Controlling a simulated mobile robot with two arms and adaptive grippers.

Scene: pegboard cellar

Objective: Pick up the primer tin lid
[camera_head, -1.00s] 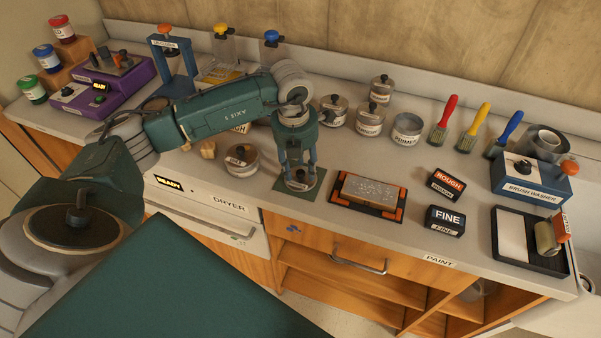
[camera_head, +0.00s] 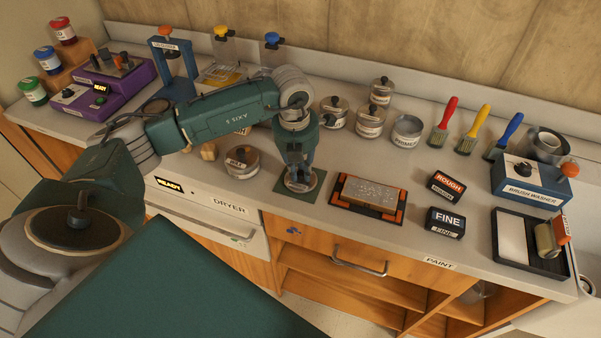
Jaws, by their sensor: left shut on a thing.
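The primer tin lid (camera_head: 304,187) is a round, pale disc low over the small green mat (camera_head: 283,187) near the counter's front edge. I cannot tell whether it touches the mat. My left gripper (camera_head: 299,176) points straight down above it, with its fingers shut on the lid's middle; they hide the knob. The open, lidless primer tin (camera_head: 407,132) stands farther back to the right. My right gripper is out of view.
A sanding block on an orange-edged tray (camera_head: 368,206) lies just right of the mat. A lidded tin (camera_head: 242,163) stands to its left. Several lidded tins and three brushes (camera_head: 441,128) stand behind. ROUGH and FINE blocks (camera_head: 445,222) sit to the right.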

